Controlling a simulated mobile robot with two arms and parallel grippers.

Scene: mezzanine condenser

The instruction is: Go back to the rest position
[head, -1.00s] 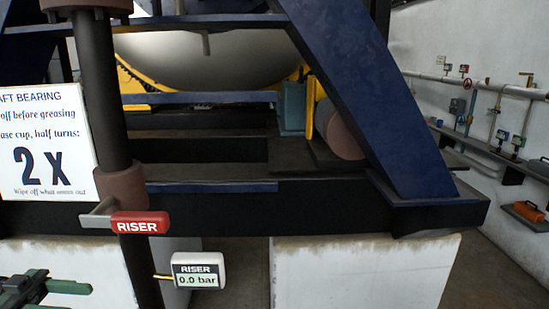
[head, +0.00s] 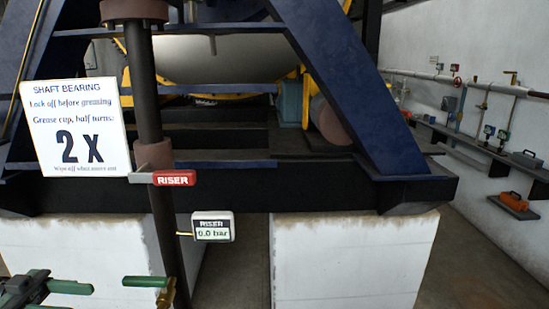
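My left gripper (head: 68,297) is at the bottom left corner, with green fingers pointing right. A gap shows between its fingers and nothing is held in it; the lower finger is partly cut off by the frame edge. It is to the left of the dark riser pipe (head: 146,85) and apart from it. My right gripper is out of view. The red RISER handle (head: 175,179) lies level across the pipe. The RISER gauge (head: 212,228) below it reads 0.0 bar.
A green lever (head: 143,281) with a brass body sits low by the pipe. A white SHAFT BEARING sign (head: 75,128) hangs left. A dark blue frame (head: 345,85) stands on white plinths (head: 350,262). A wall shelf (head: 480,148) with valves and an orange item (head: 514,201) is right.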

